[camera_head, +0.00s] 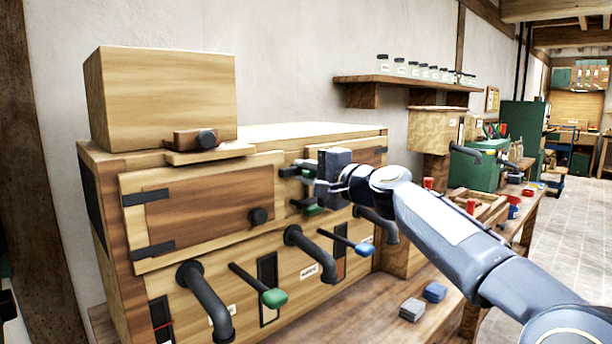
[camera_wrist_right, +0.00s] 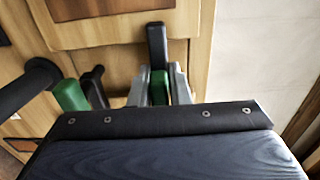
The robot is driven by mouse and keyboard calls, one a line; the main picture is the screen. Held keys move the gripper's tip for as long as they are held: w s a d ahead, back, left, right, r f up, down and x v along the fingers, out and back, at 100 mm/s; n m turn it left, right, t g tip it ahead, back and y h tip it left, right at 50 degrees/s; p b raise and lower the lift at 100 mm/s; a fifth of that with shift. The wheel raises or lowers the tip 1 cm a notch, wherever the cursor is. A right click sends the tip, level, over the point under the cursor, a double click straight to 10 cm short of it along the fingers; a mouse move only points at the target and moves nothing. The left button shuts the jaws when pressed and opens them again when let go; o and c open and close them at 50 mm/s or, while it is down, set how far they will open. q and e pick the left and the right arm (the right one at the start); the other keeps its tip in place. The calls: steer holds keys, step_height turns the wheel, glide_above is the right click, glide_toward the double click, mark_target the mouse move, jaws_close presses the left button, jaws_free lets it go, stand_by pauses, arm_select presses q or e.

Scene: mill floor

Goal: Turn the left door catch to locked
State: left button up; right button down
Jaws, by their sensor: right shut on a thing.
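The left door (camera_head: 208,205) is a wooden panel with black strap hinges and a dark knob, and it looks shut. A dark catch (camera_head: 288,171) lies across its right edge and points left. My right gripper (camera_head: 310,172) is at this catch, between the two doors. In the right wrist view, its grey fingers (camera_wrist_right: 159,88) are closed around the green grip (camera_wrist_right: 158,78) of the dark catch bar (camera_wrist_right: 157,44). My fingers and wrist hide part of the catch. My left gripper is not in view.
Below my right gripper is another green-ended lever (camera_head: 313,210), close by. A wooden box (camera_head: 160,95) stands on top. Small blocks (camera_head: 412,310) lie on the bench.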

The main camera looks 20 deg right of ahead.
steer(key=shift+f, duration=0.1)
stand_by(0.3)
steer(key=c, duration=1.4)
jaws_free()
steer(key=shift+c, duration=0.2)
steer(key=b+v, duration=0.1)
steer(key=v, duration=0.6)
steer(key=shift+s+b, duration=0.35)
steer(key=shift+s, duration=0.05)
steer(key=shift+d, duration=0.1)
steer(key=s+a+f+n+g+h, duration=0.1)
steer(key=s+a+f+n+g, duration=0.25)
steer(key=s+f, duration=0.8)
steer(key=s+a+f+n+g, duration=0.4)
steer(key=s+f, duration=0.5)
steer(key=f, duration=0.5)
steer(key=s+a+f+n+g+h, duration=0.1)
steer(key=s+a+f+n+g, duration=0.3)
steer(key=s+f, duration=0.8)
step_height(320, 180, up, 17)
steer(key=w+d+n+p, duration=0.1)
steer(key=w+p, duration=0.1)
steer(key=p, duration=1.5)
steer(key=shift+r, duration=0.2)
